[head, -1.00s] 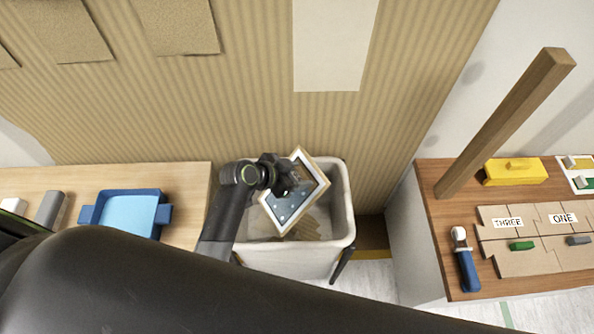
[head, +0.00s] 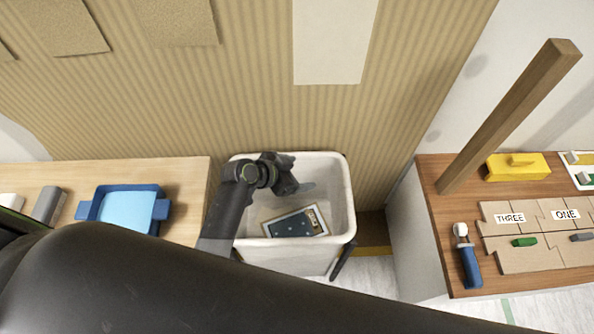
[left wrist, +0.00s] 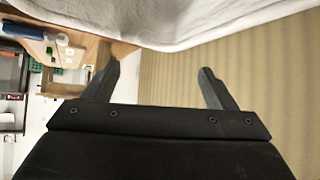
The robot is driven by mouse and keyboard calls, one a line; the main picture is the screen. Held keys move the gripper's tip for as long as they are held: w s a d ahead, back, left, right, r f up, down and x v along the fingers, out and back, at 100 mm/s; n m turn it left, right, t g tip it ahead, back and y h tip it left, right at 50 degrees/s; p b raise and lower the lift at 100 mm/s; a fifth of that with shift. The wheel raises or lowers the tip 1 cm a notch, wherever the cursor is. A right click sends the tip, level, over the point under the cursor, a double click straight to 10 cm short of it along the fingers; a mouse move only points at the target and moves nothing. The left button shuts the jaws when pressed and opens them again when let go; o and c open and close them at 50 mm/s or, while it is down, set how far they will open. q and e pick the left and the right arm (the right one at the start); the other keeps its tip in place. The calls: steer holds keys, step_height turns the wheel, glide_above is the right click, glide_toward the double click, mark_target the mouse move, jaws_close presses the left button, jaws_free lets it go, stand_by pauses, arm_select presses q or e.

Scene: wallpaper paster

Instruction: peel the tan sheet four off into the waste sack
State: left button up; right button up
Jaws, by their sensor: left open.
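My left gripper (head: 300,188) is open above the white waste sack (head: 343,200), near its back wall. In the left wrist view its two fingers (left wrist: 160,78) are apart with nothing between them. A flat rectangular piece with a dark, light-dotted face and pale border (head: 294,223) lies inside the sack, below and apart from the gripper. I cannot tell whether it is sheet four. Tan sheets (head: 178,22) and (head: 68,28) hang on the striped wall at upper left, with no readable numbers. My right gripper is not in view.
A pale sheet (head: 333,40) hangs on the wall above the sack. A blue tray (head: 91,212) is on the left table. The right table has a wooden post (head: 510,115), a yellow box (head: 517,166), labelled tan pieces (head: 530,260) and a blue-handled tool (head: 470,267).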

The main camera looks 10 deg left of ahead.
arm_select(q)
steer(key=v, duration=1.7)
steer(key=shift+a+r+p, duration=0.15)
steer(key=shift+a+p, duration=0.05)
steer(key=shift+p, duration=0.1)
steer(key=shift+s, duration=0.1)
